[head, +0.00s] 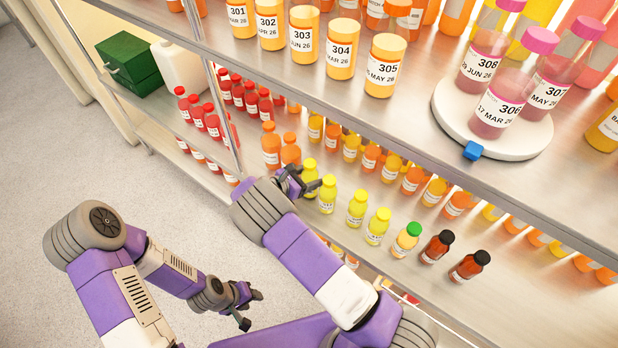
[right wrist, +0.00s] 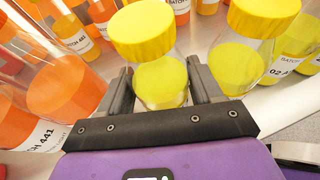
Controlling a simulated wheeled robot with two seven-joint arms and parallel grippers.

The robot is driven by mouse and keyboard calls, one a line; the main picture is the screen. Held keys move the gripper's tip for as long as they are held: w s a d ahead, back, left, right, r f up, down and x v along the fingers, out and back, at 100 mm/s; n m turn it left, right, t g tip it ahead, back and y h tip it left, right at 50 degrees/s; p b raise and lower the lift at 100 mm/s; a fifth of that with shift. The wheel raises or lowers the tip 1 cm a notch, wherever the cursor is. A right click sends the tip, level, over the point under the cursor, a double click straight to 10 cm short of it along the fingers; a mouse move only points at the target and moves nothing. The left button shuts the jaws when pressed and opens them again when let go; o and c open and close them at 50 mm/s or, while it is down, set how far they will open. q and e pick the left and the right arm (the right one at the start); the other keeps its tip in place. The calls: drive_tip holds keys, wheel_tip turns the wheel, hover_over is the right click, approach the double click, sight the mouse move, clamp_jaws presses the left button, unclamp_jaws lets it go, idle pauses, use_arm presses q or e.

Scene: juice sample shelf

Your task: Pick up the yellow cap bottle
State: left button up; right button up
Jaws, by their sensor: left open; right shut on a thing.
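The yellow cap bottle (head: 310,173) is at the left end of a front row of yellow-capped bottles on the lower shelf. It also shows in the right wrist view (right wrist: 142,34), with clear glass and yellow juice. My right gripper (head: 296,182) reaches in at the lower shelf. In the right wrist view its two fingers (right wrist: 163,92) are shut on this bottle, one on each side. The bottle looks roughly upright; whether its base touches the shelf is hidden. My left gripper (head: 244,306) is open and empty, low over the floor, away from the shelves.
Another yellow-capped bottle (right wrist: 262,16) stands close on the right; orange bottles (right wrist: 68,92) stand close on the left. More yellow bottles, a green-capped bottle (head: 406,240) and black-capped bottles continue the front row. The upper shelf (head: 300,88) hangs overhead, with a white turntable (head: 450,112) on it.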

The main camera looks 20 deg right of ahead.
wheel_tip(320, 180, up, 21)
drive_tip(key=p, duration=0.4)
drive_tip(key=shift+r+p, duration=0.2)
drive_tip(key=shift+p, duration=0.15)
drive_tip(key=s+d+r+n+t+y, duration=0.2)
drive_tip(key=d+n+t, duration=0.2)
drive_tip(key=d, duration=0.1)
drive_tip(key=s+a+f+n+t+y, duration=0.1)
drive_tip(key=s+a+n+t+y, duration=0.2)
drive_tip(key=s+n+y, duration=0.3)
drive_tip(key=shift+s+a+t, duration=0.4)
drive_tip(key=shift+s+a, duration=0.1)
drive_tip(key=shift+s, duration=0.2)
